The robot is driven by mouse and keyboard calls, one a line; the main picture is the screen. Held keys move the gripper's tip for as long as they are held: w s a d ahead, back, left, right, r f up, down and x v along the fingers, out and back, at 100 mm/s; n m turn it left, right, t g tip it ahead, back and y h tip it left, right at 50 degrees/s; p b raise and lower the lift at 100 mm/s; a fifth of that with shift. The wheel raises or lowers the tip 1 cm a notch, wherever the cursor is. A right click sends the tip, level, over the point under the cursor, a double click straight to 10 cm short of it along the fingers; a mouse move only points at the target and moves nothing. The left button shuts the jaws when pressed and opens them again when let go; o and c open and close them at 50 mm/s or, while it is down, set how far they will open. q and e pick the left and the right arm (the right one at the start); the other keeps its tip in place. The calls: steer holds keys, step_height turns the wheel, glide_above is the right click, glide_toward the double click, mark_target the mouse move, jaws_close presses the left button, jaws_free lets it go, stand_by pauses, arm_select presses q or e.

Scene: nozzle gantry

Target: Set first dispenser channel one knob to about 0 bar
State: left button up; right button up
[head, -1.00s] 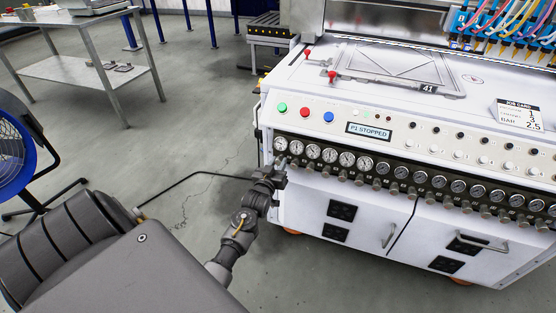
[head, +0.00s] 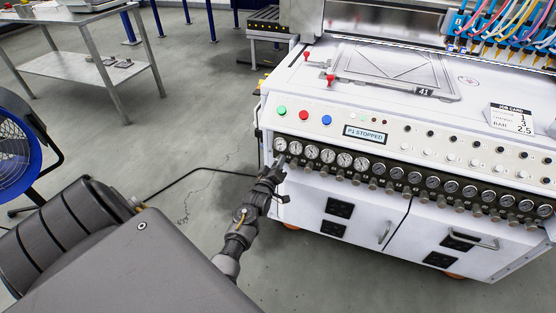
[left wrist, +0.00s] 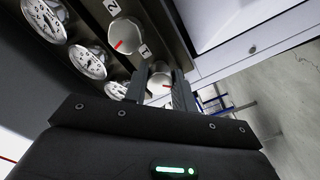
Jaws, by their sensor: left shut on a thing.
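The channel one knob (left wrist: 161,82) sits at the left end of the dispenser's knob row, beside a label "1". It is a pale round knob with a red mark, partly hidden by my fingers. My left gripper (head: 282,162) is shut on it, one finger on each side, as the left wrist view (left wrist: 164,88) shows. The channel one gauge (head: 280,144) is just above the knob; its reading is too small to tell, and my gripper partly covers it in the wrist view. The channel two knob (left wrist: 121,37) is free beside it. My right gripper is not in view.
The white dispenser cabinet (head: 350,180) carries a long row of gauges and knobs, green, red and blue buttons, and a display (head: 365,133) reading "P1 STOPPED". A job card (head: 510,119) stands on top. A blue fan (head: 15,150) is at left; the floor between is mostly free.

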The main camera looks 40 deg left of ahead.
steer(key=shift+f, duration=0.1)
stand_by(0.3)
arm_select(q)
steer(key=o, duration=1)
steer(key=p+v, duration=0.1)
steer(key=v, duration=0.9)
steer(key=shift+s+d, duration=0.2)
steer(key=shift+s, duration=0.1)
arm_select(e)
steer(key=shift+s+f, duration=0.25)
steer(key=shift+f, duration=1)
